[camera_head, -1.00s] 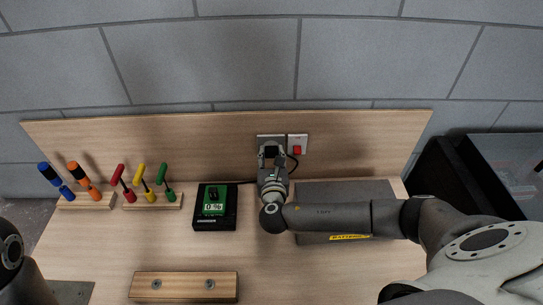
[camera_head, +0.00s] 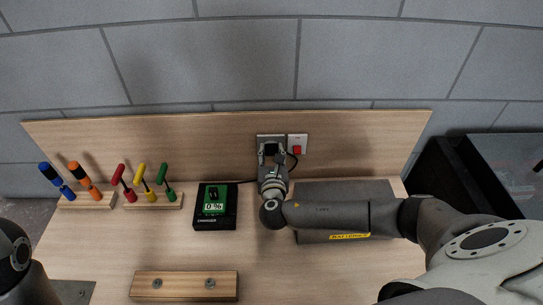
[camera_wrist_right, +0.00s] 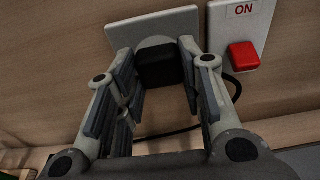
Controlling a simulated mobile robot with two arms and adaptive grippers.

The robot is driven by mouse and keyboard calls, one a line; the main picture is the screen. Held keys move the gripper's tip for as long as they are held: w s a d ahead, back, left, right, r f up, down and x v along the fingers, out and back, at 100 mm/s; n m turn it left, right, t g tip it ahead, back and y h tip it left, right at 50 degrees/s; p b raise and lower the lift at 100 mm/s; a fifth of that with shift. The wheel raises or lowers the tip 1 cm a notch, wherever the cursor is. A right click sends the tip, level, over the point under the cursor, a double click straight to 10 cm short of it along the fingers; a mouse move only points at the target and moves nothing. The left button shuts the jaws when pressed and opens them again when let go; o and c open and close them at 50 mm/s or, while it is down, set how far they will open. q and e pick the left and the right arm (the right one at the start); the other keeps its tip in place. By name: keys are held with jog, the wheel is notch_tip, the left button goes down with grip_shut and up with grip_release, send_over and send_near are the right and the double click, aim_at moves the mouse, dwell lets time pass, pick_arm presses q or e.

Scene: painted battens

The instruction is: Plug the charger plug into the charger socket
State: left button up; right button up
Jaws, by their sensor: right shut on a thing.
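The black charger plug (camera_wrist_right: 157,66) is between the fingertips of my right gripper (camera_wrist_right: 160,76), which is shut on it. The plug is up against the grey charger socket plate (camera_wrist_right: 117,37) on the upright wooden board, in front of its round recess. How deep it sits is hidden. In the head view my right gripper (camera_head: 271,158) reaches the socket (camera_head: 262,138) from the front. The black charger (camera_head: 229,218) stands on the table to the left, with a green display reading 0 %. My left gripper is not in view; only part of that arm shows at the lower left.
A red switch (camera_wrist_right: 244,56) labelled ON sits right of the socket. A dark cable (camera_wrist_right: 178,133) hangs below the plug. Several coloured tools stand in wooden racks (camera_head: 152,201) at left. A wooden block (camera_head: 183,286) lies in front; a grey box marked batteries (camera_head: 345,190) is under my right forearm.

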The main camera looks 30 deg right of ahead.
jog(key=shift+w, duration=0.1)
jog(key=o, duration=1)
jog(key=v, duration=1.2)
